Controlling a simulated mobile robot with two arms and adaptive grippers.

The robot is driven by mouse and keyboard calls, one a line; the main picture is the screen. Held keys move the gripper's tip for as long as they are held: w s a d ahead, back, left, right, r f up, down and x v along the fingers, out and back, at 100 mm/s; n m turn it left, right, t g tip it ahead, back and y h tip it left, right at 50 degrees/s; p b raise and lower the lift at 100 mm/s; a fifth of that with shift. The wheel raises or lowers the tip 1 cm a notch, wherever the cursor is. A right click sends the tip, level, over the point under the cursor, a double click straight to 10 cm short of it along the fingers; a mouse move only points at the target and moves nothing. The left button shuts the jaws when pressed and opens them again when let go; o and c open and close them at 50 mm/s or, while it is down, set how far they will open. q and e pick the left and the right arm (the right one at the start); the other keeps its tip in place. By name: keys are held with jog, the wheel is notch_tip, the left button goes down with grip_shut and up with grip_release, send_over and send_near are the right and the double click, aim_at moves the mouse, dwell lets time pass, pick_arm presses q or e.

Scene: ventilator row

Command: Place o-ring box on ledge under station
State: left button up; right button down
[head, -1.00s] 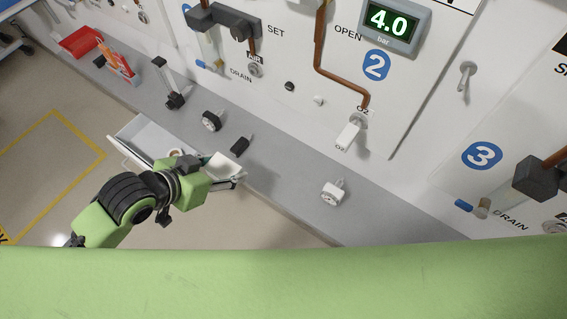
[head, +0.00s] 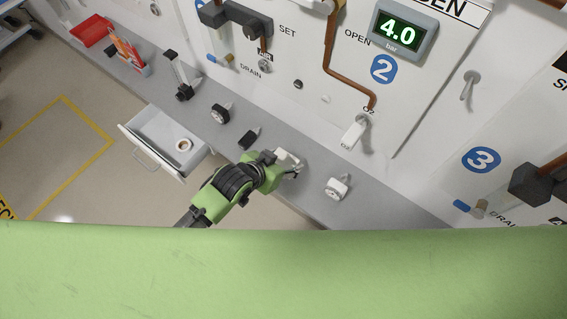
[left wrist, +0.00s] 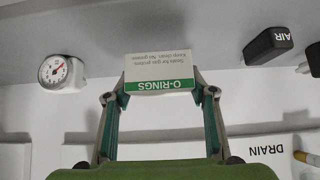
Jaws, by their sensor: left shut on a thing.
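The o-ring box (left wrist: 160,72) is white with a green "O-RINGS" band and appears upside down in the left wrist view. My left gripper (left wrist: 158,96) is shut on it, one finger at each side. In the head view the left gripper (head: 285,168) is over the grey ledge (head: 385,208) below station 2, between a black fitting and a white gauge. The box (head: 288,157) shows there as a small white shape, partly hidden by the gripper. I cannot tell whether it touches the ledge. My right gripper is not in view.
On the ledge are a white gauge (head: 338,187), a black fitting (head: 249,138), a round gauge (head: 220,112) and a clamp-like tool (head: 180,78). An open drawer (head: 150,130) with a white ring-shaped item (head: 183,144) juts out at left. A red tray (head: 91,31) stands far left.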

pick_arm(q)
jog(key=shift+a+f, duration=0.1)
jog(key=shift+f, duration=1.15)
jog(key=shift+f, duration=0.1)
jog(key=o, duration=1.1)
jog(key=v, duration=1.2)
jog(key=shift+b, duration=0.4)
